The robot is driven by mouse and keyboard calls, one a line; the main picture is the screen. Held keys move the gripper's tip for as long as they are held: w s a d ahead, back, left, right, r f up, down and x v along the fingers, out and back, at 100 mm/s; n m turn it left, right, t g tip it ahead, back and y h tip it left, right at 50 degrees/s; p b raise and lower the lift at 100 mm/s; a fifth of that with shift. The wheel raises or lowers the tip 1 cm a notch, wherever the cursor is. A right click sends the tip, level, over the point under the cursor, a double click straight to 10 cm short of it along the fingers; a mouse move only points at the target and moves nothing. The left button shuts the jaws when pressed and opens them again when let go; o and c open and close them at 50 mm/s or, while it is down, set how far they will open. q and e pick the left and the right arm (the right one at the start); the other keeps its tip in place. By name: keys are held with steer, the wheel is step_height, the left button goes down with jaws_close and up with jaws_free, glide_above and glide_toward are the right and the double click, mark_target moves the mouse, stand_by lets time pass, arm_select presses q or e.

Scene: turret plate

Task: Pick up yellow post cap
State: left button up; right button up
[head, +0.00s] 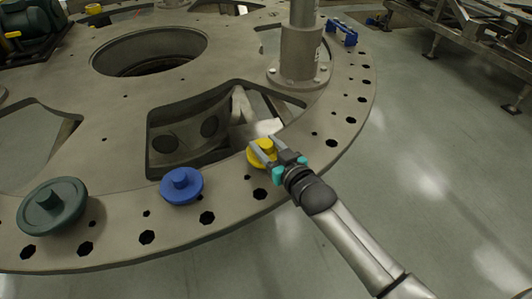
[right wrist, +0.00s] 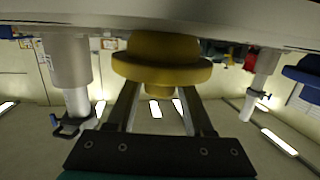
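The yellow post cap (head: 262,155) sits on the front rim of the grey turret plate (head: 110,228) in the head view. It has a wide round flange and a narrower knob on top. My right gripper (head: 264,142) is at the cap, with its two fingers on either side of the knob. In the right wrist view, the yellow cap (right wrist: 160,62) appears upside down against the plate. The fingers of the right gripper (right wrist: 161,92) stand apart, with a visible gap on each side of the knob. My left gripper is not in view.
A blue cap (head: 181,185) and a larger dark green cap (head: 52,205) sit left along the rim. A grey post (head: 300,55) stands on the plate behind the yellow cap. A blue part (head: 342,32) lies on the far rim.

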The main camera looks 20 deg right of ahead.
jaws_close()
stand_by(0.5)
